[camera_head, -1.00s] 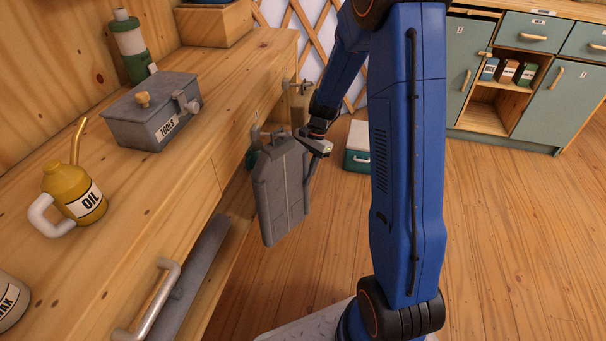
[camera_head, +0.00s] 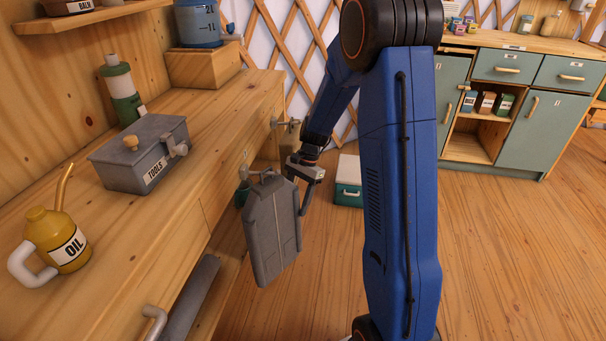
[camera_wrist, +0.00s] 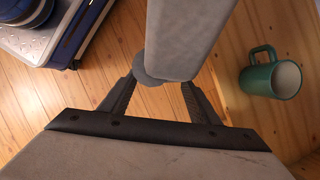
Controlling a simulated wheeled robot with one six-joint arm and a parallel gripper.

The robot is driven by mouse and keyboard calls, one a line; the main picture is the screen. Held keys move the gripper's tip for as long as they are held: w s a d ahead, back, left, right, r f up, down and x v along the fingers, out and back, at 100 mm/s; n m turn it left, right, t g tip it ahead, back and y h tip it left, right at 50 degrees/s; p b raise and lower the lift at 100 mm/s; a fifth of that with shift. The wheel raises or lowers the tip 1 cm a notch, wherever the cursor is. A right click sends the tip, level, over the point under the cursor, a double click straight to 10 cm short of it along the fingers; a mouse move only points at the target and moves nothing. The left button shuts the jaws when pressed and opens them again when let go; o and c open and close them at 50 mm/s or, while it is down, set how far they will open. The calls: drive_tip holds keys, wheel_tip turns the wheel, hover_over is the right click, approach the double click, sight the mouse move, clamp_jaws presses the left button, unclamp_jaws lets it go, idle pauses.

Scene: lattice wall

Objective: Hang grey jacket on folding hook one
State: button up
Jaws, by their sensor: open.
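The grey jacket (camera_head: 270,232) hangs upright and slightly tilted in front of the bench's front face, its top beside a hook (camera_head: 247,173). Whether its loop is seated on that hook, I cannot tell. My gripper (camera_head: 309,190) is at the jacket's upper right side, its jaws open. In the wrist view, a grey part of the jacket (camera_wrist: 185,40) with a rounded end lies by the open fingers of my gripper (camera_wrist: 160,88). A second hook (camera_head: 286,123) shows farther along the bench. No hook number is readable.
A green mug (camera_wrist: 270,80) hangs near the jacket. The wooden bench holds an oil can (camera_head: 55,240), a grey tool box (camera_head: 140,155) and a green-white bottle (camera_head: 122,92). A green-white box (camera_head: 348,182) stands on the floor. Floor to the right is clear.

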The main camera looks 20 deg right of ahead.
drive_tip(key=v, duration=1.4)
drive_tip(key=s+a+r+n+t+h, duration=0.1)
drive_tip(key=s+a+r+n, duration=0.15)
drive_tip(key=s+r, duration=0.4)
drive_tip(key=s+a+r+n+t+h, duration=0.1)
drive_tip(key=s+a+r+n+t, duration=0.2)
drive_tip(key=s, duration=0.7)
drive_tip(key=s+n+t+h, duration=0.2)
drive_tip(key=s+n, duration=0.5)
drive_tip(key=s, duration=0.9)
drive_tip(key=shift+a+n+t, duration=0.25)
drive_tip(key=shift+n+t, duration=0.05)
drive_tip(key=shift+n, duration=0.05)
drive_tip(key=shift+s+r, duration=0.1)
drive_tip(key=shift+r, duration=0.05)
idle(0.7)
